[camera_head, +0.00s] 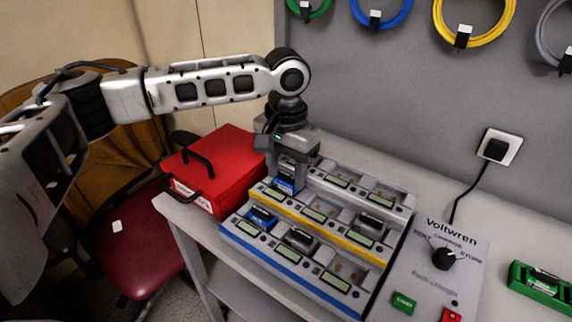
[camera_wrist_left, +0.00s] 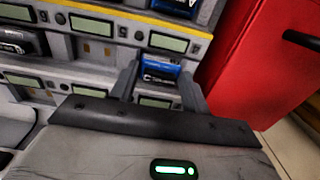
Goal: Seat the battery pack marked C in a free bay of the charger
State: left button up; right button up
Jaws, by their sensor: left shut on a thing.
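My left gripper (camera_head: 287,183) points down at the left end of the charger (camera_head: 315,262), its fingers shut on a blue battery pack (camera_head: 284,187). In the left wrist view, the blue pack (camera_wrist_left: 160,71) shows between the fingertips, at the end bay of the yellow-striped row. Its marking is too small to read, and I cannot tell whether it rests on the bay floor. Another blue pack (camera_head: 262,217) sits in the front, blue-striped row beside a dark pack (camera_head: 299,239). A dark pack (camera_head: 370,223) sits at the right of the yellow-striped row. The back row's visible bays look empty.
A red box (camera_head: 215,165) with black handles stands just left of the charger. A control panel (camera_head: 435,270) with a knob and buttons adjoins it on the right. A green object (camera_head: 541,288) lies farther right. Coloured cables hang on the grey wall behind.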

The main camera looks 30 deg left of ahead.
pick_arm(q)
jog(key=shift+f+p, duration=0.25)
jog(key=shift+p, duration=0.3)
dwell(0.7)
jog(key=o, duration=1.1)
notch_tip(320, 180, up, 16)
jog(key=shift+f, duration=0.1)
